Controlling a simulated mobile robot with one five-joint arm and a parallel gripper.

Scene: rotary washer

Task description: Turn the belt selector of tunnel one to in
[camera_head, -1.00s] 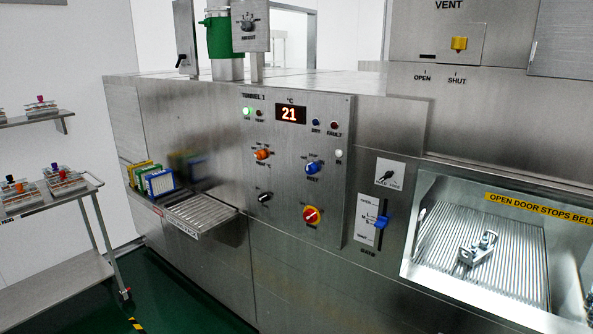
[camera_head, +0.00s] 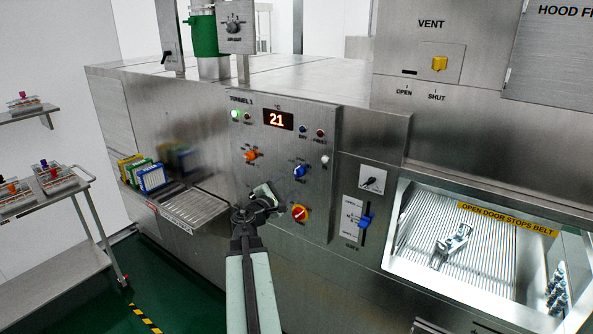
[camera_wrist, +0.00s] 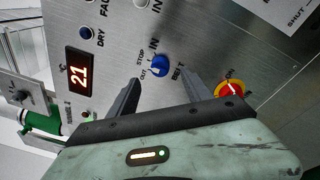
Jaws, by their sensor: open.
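The belt selector is a blue knob (camera_wrist: 160,66) on the steel tunnel one panel. In the wrist view its label reads BELT, with STOP, OUT and IN around it; which mark it points to is too small to tell. In the head view the belt selector (camera_head: 299,172) sits right of and above my gripper (camera_head: 262,193). My gripper is open and empty. In the wrist view the fingers of my gripper (camera_wrist: 161,76) reach toward the panel on either side of the knob, apart from it. In the head view my gripper hides the panel's lower left knob.
A red and yellow knob (camera_wrist: 231,90) lies near the right finger in the wrist view. An orange knob (camera_head: 251,155) and the display (camera_head: 278,119) are on the same panel. A blue gate lever (camera_head: 365,221) is to the right. A roller shelf (camera_head: 190,208) juts out left.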

